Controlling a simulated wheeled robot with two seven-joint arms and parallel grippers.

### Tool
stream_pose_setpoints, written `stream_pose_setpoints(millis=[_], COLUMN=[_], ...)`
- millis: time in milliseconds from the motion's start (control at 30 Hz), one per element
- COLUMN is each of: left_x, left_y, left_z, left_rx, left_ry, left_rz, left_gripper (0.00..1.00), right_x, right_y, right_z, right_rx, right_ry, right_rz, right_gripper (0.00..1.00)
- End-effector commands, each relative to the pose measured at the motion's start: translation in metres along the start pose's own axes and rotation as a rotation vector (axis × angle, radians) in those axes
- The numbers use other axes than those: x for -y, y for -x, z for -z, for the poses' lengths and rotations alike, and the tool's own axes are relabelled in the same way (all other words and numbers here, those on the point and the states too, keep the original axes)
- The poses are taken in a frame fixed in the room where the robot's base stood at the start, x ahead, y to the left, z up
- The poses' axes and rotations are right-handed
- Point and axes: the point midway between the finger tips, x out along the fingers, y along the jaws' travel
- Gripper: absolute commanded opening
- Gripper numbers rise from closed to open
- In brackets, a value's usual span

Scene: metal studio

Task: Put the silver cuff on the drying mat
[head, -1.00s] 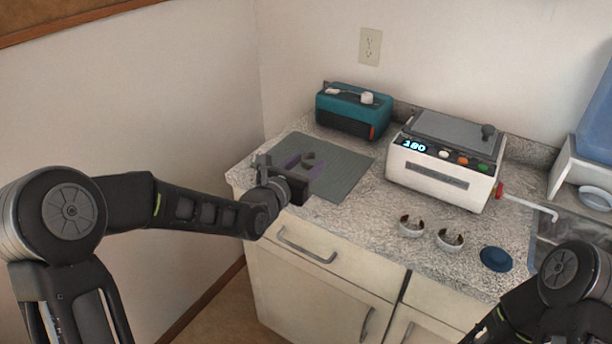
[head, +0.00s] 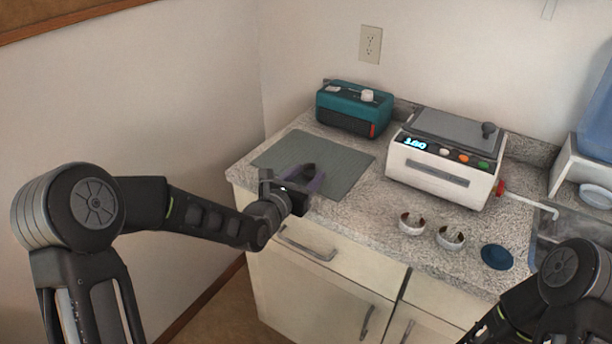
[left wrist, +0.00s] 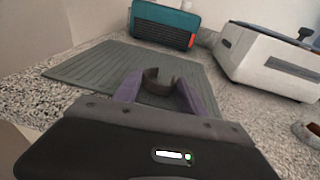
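A grey, open-ended cuff (left wrist: 158,84), which looks like the silver cuff, stands between the purple fingers of my left gripper in the left wrist view. The fingers are spread by about its width and appear to touch its sides. In the head view my left gripper (head: 300,180) is over the front part of the grey ribbed drying mat (head: 345,180), and its fingers mostly hide the cuff. The mat also shows in the left wrist view (left wrist: 90,68). Whether the cuff touches the mat is not clear. My right gripper is out of view; only part of that arm shows.
Two more cuffs, one (head: 411,224) and another (head: 450,238), stand on the counter right of the mat, beside a blue round dish (head: 497,258). A teal device (head: 354,110) stands behind the mat. A white machine (head: 440,170) stands to its right.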

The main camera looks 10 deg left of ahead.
Motion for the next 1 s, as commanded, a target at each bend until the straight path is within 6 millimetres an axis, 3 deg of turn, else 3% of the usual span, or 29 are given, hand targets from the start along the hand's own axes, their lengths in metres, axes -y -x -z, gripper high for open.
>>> stream_pose_setpoints(millis=[233, 600, 767, 1000], left_x=[0.0, 0.0, -0.001, -0.001], left_y=[0.0, 0.001, 0.021, 0.071], left_z=[0.0, -0.005, -0.003, -0.004], left_rx=[0.0, 0.0, 0.001, 0.001], left_ry=[0.0, 0.0, 0.0, -0.002], left_rz=[0.0, 0.0, -0.002, -0.003], left_gripper=[0.69, 0.69, 0.69, 0.69], right_x=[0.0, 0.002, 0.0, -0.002], right_y=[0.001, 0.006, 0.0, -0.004], right_z=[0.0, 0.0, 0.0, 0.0], right_rx=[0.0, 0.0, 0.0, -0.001], right_ry=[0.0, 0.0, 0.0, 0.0], right_rz=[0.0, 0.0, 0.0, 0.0], right_gripper=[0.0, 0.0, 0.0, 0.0])
